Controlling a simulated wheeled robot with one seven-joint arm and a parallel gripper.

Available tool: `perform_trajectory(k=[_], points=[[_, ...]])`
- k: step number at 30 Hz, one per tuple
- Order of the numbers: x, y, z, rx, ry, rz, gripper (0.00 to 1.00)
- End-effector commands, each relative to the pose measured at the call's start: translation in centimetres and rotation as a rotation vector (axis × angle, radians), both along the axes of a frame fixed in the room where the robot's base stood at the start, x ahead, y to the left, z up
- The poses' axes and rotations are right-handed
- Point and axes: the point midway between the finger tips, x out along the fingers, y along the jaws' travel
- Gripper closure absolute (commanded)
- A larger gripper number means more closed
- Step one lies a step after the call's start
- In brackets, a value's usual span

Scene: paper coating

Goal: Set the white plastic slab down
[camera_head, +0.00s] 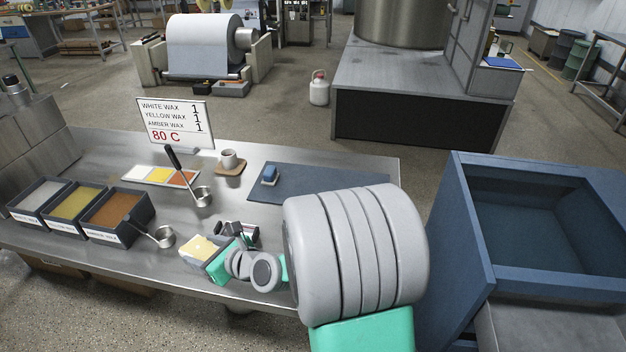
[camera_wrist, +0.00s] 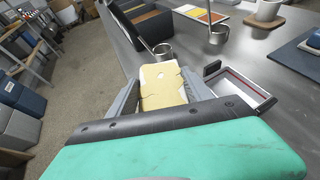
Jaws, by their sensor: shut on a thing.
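My gripper (camera_head: 217,259) is low over the front of the steel table, and its fingers also show in the wrist view (camera_wrist: 163,92). It is shut on a slab (camera_head: 199,246), which the wrist view shows between the two fingers (camera_wrist: 162,86). The slab's face looks mostly pale yellow with white patches and edges, not plain white. Whether its underside touches the table cannot be told. A small dark open box with a white inside and a reddish inner line (camera_wrist: 240,88) lies just right of the gripper in the wrist view.
Wax bins (camera_head: 117,217) stand at left, with a ladle (camera_head: 164,237) near them and another (camera_head: 203,196) behind. A mug (camera_head: 229,159), a blue mat (camera_head: 322,184) with a small blue block (camera_head: 269,175), and a sign (camera_head: 175,123) stand farther back. A large blue bin (camera_head: 467,230) is at right.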

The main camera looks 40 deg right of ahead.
Motion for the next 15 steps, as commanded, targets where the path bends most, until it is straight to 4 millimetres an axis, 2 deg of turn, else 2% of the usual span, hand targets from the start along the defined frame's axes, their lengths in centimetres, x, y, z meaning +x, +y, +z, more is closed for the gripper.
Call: perform_trajectory(k=[2,5,8,15], points=[[0.2,-0.5,0.1,0.000,-0.001,-0.009,0.87],[0.8,-2.8,0.4,-0.001,-0.002,-0.050,0.87],[1.5,-6.9,0.9,-0.001,-0.004,-0.122,0.87],[1.6,-19.5,2.4,-0.001,-0.006,-0.332,0.87]])
